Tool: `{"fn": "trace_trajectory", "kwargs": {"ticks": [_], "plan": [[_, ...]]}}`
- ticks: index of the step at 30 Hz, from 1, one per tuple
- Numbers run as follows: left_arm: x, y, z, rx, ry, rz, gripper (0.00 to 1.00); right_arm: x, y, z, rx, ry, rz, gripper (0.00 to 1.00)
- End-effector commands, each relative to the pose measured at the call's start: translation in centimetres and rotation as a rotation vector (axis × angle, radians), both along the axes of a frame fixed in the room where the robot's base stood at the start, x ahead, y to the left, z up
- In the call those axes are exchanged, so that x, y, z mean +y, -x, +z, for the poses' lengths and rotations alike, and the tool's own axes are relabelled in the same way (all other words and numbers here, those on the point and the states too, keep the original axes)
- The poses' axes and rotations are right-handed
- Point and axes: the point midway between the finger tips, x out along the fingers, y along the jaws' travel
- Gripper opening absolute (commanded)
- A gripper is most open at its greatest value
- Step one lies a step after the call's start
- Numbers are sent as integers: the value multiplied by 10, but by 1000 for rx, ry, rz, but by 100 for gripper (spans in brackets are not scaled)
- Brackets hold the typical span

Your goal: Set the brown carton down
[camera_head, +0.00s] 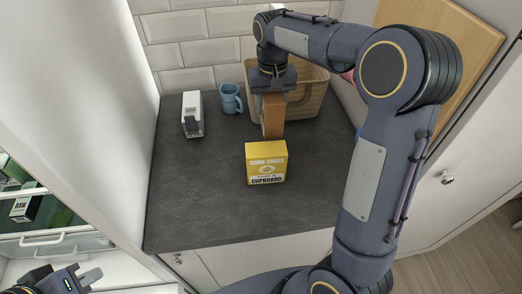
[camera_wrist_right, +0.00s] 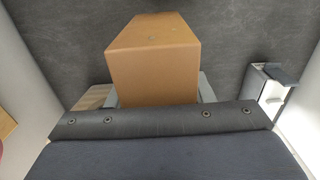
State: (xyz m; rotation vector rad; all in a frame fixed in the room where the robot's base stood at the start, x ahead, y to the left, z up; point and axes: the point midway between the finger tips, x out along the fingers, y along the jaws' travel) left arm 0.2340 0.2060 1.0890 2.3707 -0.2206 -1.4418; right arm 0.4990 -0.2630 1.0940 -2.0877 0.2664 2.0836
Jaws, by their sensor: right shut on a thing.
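The brown carton (camera_head: 273,117) is upright at the back of the slate worktop (camera_head: 200,205), behind the yellow box and in front of the basket. My right gripper (camera_head: 272,88) points down from above and is shut on the carton's upper part. In the right wrist view the carton (camera_wrist_right: 153,58) sits between the two grey fingers (camera_wrist_right: 155,90). I cannot tell whether its base touches the worktop. My left gripper (camera_head: 84,277) is at the bottom left, away from the worktop, with its fingers apart and empty.
A yellow box (camera_head: 266,163) stands just in front of the carton. A tan basket (camera_head: 309,95) is behind it. A blue mug (camera_head: 231,98) and a white-and-black device (camera_head: 193,115) stand to the left. The worktop's front and left are clear.

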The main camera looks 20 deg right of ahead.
Motion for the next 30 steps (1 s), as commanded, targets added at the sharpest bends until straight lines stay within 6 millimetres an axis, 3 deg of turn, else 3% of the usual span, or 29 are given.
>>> {"fn": "trace_trajectory", "kwargs": {"ticks": [7,19,30], "plan": [[0,0,5,-1,0,0,0,0,1,-44,5,1,0,15],[0,0,12,-1,0,0,0,0,0,-92,3,0,0,15],[0,0,11,0,0,0,0,0,0,-100,-1,0,1,15]]}}
